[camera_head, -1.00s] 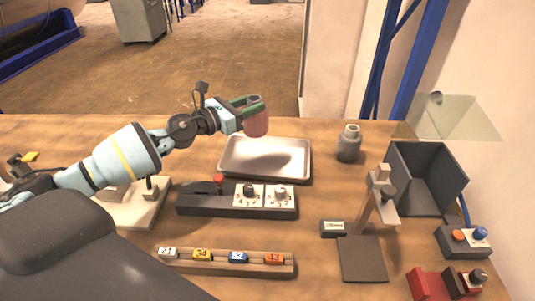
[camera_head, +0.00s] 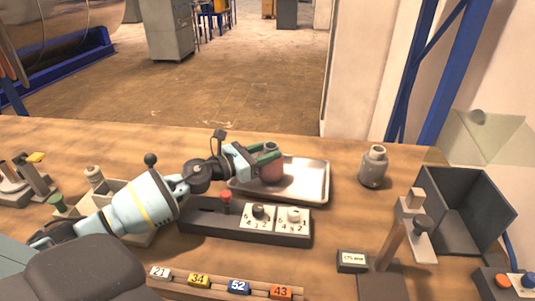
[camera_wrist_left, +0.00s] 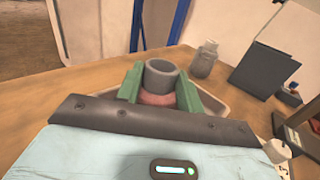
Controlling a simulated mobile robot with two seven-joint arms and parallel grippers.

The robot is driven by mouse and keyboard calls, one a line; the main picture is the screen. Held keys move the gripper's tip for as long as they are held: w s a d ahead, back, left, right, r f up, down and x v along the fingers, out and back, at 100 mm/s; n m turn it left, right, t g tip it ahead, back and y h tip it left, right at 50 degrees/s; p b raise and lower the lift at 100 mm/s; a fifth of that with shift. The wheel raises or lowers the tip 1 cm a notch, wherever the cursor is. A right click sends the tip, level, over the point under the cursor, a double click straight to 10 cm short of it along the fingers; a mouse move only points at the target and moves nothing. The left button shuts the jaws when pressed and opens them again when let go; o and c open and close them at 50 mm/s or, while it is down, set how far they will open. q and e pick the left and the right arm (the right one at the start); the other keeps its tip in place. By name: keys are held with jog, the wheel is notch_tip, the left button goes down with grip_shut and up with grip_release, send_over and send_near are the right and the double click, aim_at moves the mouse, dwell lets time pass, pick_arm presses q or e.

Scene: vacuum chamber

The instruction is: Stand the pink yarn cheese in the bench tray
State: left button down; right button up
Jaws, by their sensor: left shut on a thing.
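The pink yarn cheese (camera_head: 272,172) is a pinkish-red cylinder with a grey tube at its core. My left gripper (camera_head: 268,157) has its green fingers shut on it and holds it upright over the left part of the metal bench tray (camera_head: 318,184). In the left wrist view the grey core (camera_wrist_left: 162,74) and a strip of pink yarn (camera_wrist_left: 157,99) show between the green fingers. I cannot tell whether its bottom touches the tray. My right gripper is not in view.
A dark box with two number dials (camera_head: 245,221) stands just in front of the tray. A grey bottle (camera_head: 374,166) stands right of it. A dark open bin (camera_head: 465,215) and a stand (camera_head: 405,225) are further right. Numbered tags (camera_head: 238,287) sit in a front rack.

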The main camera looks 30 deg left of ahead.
pick_arm(q)
jog(key=shift+r, duration=0.15)
jog(key=shift+f, duration=0.3)
jog(key=c, duration=0.9)
grip_release()
jog(key=shift+r, duration=0.1)
jog(key=shift+s+r, duration=0.1)
jog(key=shift+r, duration=0.1)
jog(key=b+v, duration=0.3)
jog(key=v, duration=0.9)
